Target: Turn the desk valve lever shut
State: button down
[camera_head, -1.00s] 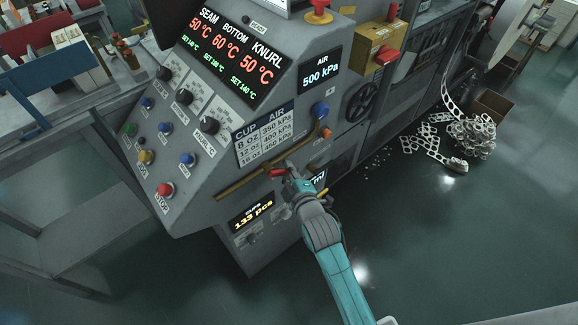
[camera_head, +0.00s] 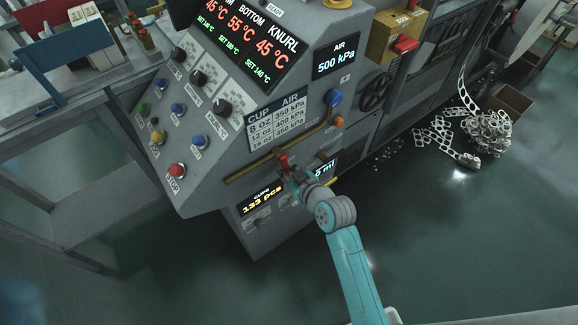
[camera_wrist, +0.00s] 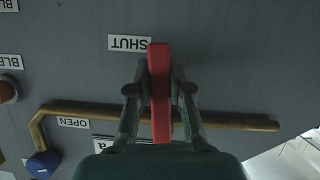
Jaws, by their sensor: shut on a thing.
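The red valve lever (camera_wrist: 160,75) stands between my two fingertips in the wrist view. It lies across the brass pipe (camera_wrist: 235,122), roughly at a right angle to it, with its far end beside the SHUT label (camera_wrist: 129,43). The OPEN label (camera_wrist: 73,122) is by the pipe to the left. My gripper (camera_wrist: 160,90) is shut on the lever, one finger on each side. In the head view the lever (camera_head: 284,162) shows as a small red piece at the tip of my gripper (camera_head: 287,174); my wrist hides part of the valve.
The sloped control panel (camera_head: 210,150) has knobs, coloured buttons and a red STOP button (camera_head: 177,170) left of the valve. A blue knob (camera_head: 333,97) sits above right. Scrap strips (camera_head: 490,132) lie on the floor at right. The floor in front is open.

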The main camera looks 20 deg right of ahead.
jog(key=shift+s+a+m+y, duration=0.1)
jog(key=shift+a+m+y, duration=0.2)
jog(key=shift+m, duration=0.1)
dwell(0.4)
jog(key=c, duration=1)
grip_release()
jog(key=shift+c, duration=0.2)
jog(key=v, duration=1.2)
jog(key=shift+r, duration=0.15)
